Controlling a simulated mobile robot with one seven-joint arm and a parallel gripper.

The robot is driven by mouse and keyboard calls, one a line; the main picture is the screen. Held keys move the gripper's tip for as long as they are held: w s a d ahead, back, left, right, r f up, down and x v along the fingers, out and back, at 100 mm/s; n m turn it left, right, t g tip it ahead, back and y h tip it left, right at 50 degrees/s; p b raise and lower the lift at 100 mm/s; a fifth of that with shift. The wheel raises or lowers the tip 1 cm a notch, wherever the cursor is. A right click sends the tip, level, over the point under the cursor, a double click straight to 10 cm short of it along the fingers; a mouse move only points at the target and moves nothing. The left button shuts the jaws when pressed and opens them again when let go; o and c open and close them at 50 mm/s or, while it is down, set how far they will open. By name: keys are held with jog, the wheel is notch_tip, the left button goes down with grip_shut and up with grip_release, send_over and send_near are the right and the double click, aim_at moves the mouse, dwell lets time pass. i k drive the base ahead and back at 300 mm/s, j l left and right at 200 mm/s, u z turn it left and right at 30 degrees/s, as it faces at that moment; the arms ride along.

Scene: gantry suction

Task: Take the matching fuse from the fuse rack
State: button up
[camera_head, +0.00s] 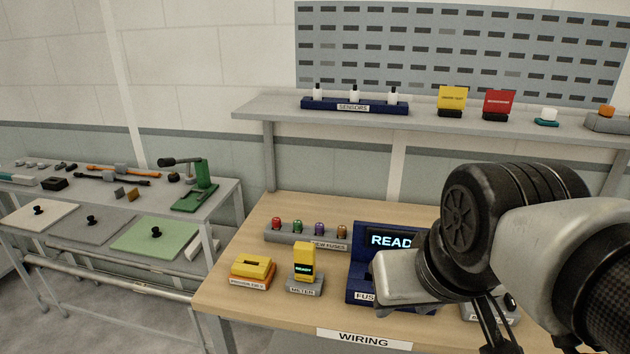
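The grey fuse rack (273,237) stands on the wooden bench, its label partly readable as "NEW FUSES". It holds several upright fuses in a row: a red fuse (276,224), a green fuse (297,226), a purple fuse (319,228) and an orange fuse (342,231). A blue fuse unit (361,284) with a lit "READ..." display stands right of the rack, partly hidden by my arm. My gripper (497,335) shows only as dark parts at the bottom right, right of the rack and apart from it. Its fingertips are not clear, nor is anything held.
A grey shelf (270,108) with a blue sensor rack (325,104) runs above. A side table (225,190) stands left, beyond a gap.

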aim_at(341, 232)
jog(key=i+j, duration=0.1)
jog(key=j, duration=0.15)
jog(key=i+j+z, duration=0.5)
jog(key=j, duration=0.2)
jog(key=i, duration=0.05)
